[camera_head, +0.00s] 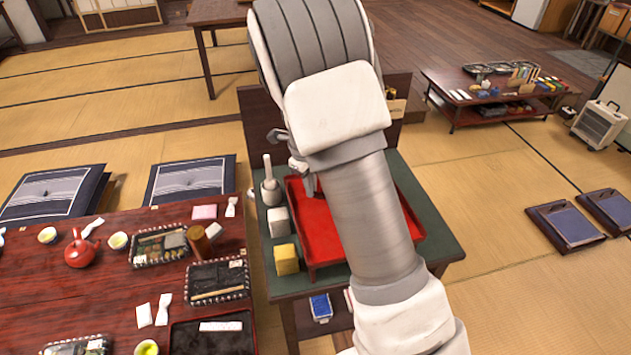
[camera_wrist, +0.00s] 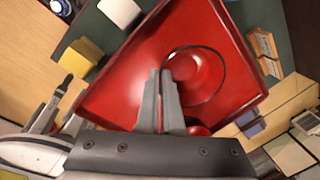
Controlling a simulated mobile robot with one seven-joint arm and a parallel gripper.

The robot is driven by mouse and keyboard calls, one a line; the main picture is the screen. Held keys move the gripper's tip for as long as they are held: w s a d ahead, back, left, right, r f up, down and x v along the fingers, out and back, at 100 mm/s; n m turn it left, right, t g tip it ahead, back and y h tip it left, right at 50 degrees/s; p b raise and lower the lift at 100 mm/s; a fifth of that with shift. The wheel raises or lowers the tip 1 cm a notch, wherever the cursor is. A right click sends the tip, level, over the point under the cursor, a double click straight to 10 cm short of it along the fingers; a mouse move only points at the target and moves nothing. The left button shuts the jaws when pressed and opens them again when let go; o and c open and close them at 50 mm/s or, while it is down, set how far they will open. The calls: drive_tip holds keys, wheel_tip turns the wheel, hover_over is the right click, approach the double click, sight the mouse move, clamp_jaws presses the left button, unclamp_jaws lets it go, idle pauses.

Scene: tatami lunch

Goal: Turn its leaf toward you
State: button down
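In the wrist view a round red piece (camera_wrist: 199,71) lies over the red tray (camera_wrist: 122,80), with a thin dark curved line around its right side. The line's ends run up to or behind my fingers. My gripper (camera_wrist: 161,74) points at the left edge of this piece, its two grey fingers close together with a narrow gap. I cannot tell whether they touch or hold anything. Another bit of red shows beside the finger bases. No leaf can be made out.
The tray stands on a green-topped stand (camera_head: 440,243). A yellow block (camera_head: 286,259), a white block (camera_head: 278,221) and a grey whisk-like holder (camera_head: 271,191) stand left of it. A low dark red table (camera_head: 60,290) with dishes is close at left.

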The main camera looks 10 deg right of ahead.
drive_tip(key=m+p, duration=0.1)
drive_tip(key=w+m+p, duration=0.1)
drive_tip(key=m, duration=0.1)
drive_tip(key=shift+w+a+r+p, duration=0.1)
drive_tip(key=shift+a+r+p, duration=0.1)
drive_tip(key=shift+a+p, duration=0.15)
drive_tip(key=shift+f+m, duration=0.25)
drive_tip(key=shift+m, duration=0.25)
drive_tip(key=shift+f+b, duration=0.5)
drive_tip(key=shift+f, duration=0.2)
drive_tip(key=shift+f, duration=0.25)
drive_tip(key=c, duration=1)
unclamp_jaws()
drive_tip(key=shift+r, duration=0.1)
drive_tip(key=shift+r+p, duration=1.9)
drive_tip(key=shift+r, duration=0.55)
